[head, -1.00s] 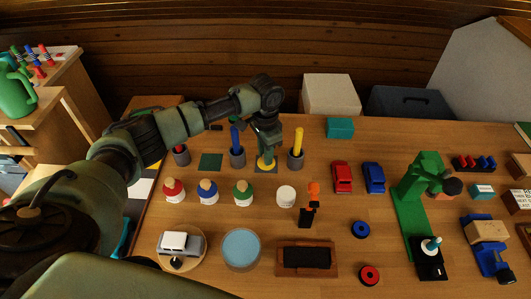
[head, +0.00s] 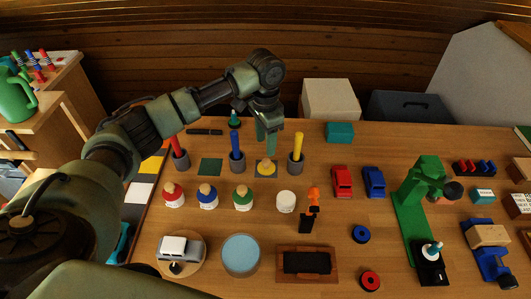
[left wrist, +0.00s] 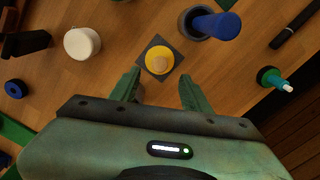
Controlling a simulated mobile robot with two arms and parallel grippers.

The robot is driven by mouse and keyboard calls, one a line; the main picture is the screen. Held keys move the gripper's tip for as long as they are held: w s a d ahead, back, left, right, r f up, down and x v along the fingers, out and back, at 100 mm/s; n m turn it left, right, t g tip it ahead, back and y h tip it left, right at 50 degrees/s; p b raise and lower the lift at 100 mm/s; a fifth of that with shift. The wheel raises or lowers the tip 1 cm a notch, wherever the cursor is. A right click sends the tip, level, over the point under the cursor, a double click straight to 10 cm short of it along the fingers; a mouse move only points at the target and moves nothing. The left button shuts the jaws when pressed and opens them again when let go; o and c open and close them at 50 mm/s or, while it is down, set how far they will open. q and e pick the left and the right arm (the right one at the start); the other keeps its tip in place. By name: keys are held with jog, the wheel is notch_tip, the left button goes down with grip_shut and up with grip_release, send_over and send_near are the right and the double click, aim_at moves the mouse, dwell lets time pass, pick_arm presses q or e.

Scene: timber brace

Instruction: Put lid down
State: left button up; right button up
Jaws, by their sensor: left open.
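The yellow lid (head: 265,170) with a round wooden knob lies on a dark square pad, between the holder with the blue stick and the holder with the yellow stick. In the left wrist view the lid (left wrist: 152,66) lies flat just beyond my fingers. My left gripper (head: 266,143) is open and empty above the lid, apart from it. Its two green fingers also show spread in the left wrist view (left wrist: 158,88). A white jar without a coloured lid (head: 286,202) stands in front of the pad. My right gripper is not in view.
Jars with red (head: 173,195), blue (head: 207,196) and green (head: 243,196) lids stand in a row in front. Holders with a blue stick (head: 236,145) and a yellow stick (head: 298,146) flank the pad. A green-topped bottle (head: 234,119) stands behind.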

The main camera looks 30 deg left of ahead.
pick_arm(q)
jog(key=shift+r, duration=2.2)
